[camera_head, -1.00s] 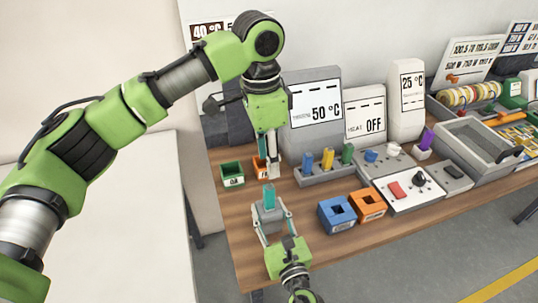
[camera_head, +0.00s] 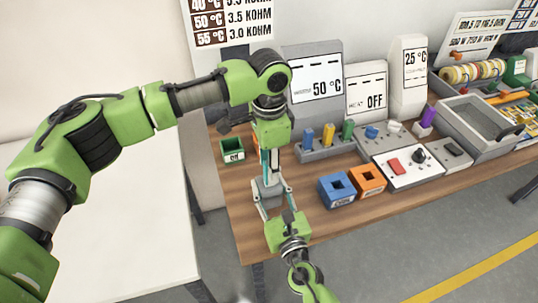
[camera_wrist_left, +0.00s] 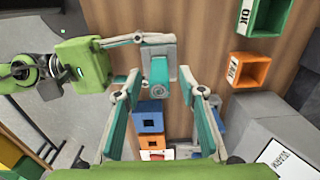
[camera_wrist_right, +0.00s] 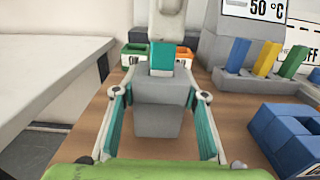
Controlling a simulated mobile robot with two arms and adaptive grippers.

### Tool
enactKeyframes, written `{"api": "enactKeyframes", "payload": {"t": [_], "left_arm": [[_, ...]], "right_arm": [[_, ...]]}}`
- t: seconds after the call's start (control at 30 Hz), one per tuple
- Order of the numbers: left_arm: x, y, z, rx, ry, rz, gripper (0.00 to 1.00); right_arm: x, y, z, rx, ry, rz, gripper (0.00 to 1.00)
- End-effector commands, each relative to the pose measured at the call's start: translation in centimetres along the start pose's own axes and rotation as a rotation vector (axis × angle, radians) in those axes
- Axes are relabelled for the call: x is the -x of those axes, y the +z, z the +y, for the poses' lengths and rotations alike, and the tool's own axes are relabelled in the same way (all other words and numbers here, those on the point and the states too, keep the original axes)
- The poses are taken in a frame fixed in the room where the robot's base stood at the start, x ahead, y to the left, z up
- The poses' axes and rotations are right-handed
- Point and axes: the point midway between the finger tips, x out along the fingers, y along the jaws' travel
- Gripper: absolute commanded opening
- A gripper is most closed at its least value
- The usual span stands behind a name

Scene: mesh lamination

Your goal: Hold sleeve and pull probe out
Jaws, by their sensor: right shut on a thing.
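The grey sleeve block (camera_wrist_right: 158,121) stands on the wooden table, with the teal probe (camera_wrist_right: 162,58) upright in its top. My right gripper (camera_head: 272,199) is shut on the sleeve from the front, one finger on each side, as the right wrist view (camera_wrist_right: 160,97) also shows. My left gripper (camera_head: 270,170) points down above the sleeve. In the left wrist view its fingers (camera_wrist_left: 160,88) are apart on either side of the probe (camera_wrist_left: 159,72), with gaps to it. In the head view my left gripper mostly hides the probe.
A green bin (camera_head: 232,150) and an orange bin (camera_wrist_left: 250,70) stand behind the sleeve. Blue (camera_head: 337,190) and orange (camera_head: 368,180) square holders stand to its right. Behind them is a rack (camera_head: 317,152) with coloured blocks. The table's front-left corner is clear.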

Motion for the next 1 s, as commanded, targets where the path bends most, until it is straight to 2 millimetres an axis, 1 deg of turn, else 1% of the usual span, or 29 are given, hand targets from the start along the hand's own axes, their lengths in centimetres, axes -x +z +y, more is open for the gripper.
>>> {"api": "enactKeyframes", "payload": {"t": [0.27,0.3,0.37,0.4,0.43,0.53,0.57,0.6,0.63,1.0], "left_arm": [[-0.26,0.02,-0.01,0.0,0.0,0.0,0.37],[-0.26,0.02,-0.01,0.0,0.0,0.0,0.34],[-0.25,0.02,-0.01,0.0,0.0,0.0,0.19],[-0.25,0.02,-0.01,0.0,0.0,0.0,0.08],[-0.25,0.02,-0.01,0.0,0.0,0.0,0.0],[-0.24,0.02,-0.01,0.0,0.0,0.0,0.0],[-0.24,0.02,-0.02,0.0,0.0,0.0,0.12],[-0.23,0.02,-0.01,0.0,0.0,0.0,0.01],[-0.23,0.02,-0.01,0.0,0.0,0.0,0.0],[-0.09,0.0,-0.01,0.0,0.0,0.0,0.0]], "right_arm": [[0.03,-0.09,0.1,-0.001,0.002,0.002,0.01],[0.03,-0.1,0.1,-0.001,0.002,0.002,0.01],[0.03,-0.1,0.1,-0.001,0.002,0.002,0.01],[0.03,-0.1,0.1,-0.001,0.002,0.002,0.01],[0.03,-0.1,0.1,-0.001,0.002,0.002,0.01],[0.03,-0.1,0.1,-0.001,0.002,0.002,0.01],[0.03,-0.1,0.1,-0.001,0.002,0.002,0.01],[0.03,-0.1,0.1,-0.001,0.002,0.002,0.01],[0.03,-0.1,0.1,-0.001,0.002,0.002,0.01],[0.03,-0.1,0.09,-0.001,0.002,0.002,0.01]]}}
